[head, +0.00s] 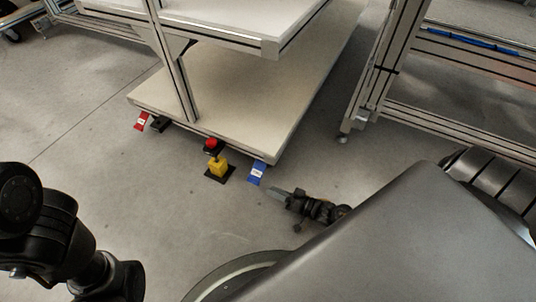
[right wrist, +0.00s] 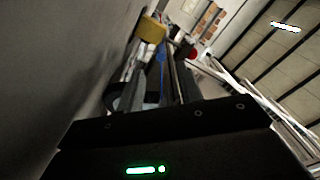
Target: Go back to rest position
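My right gripper (head: 279,193) shows in the head view just past the large grey part of my body, low over the floor near the cart's front corner. No held object can be made out. In the right wrist view its dark fingers (right wrist: 152,88) reach up the picture, and their gap is too unclear to read. My left arm (head: 45,235) comes in at the lower left of the head view. Its gripper is not visible. No helmet shell can be made out in either view.
A cart with pale shelves (head: 225,105) stands ahead. At its front edge are a red tag (head: 141,121), a blue tag (head: 257,172) and a yellow box (head: 218,168) below a red button (head: 211,144). A metal frame (head: 440,125) stands right. Grey floor (head: 85,135) is open at left.

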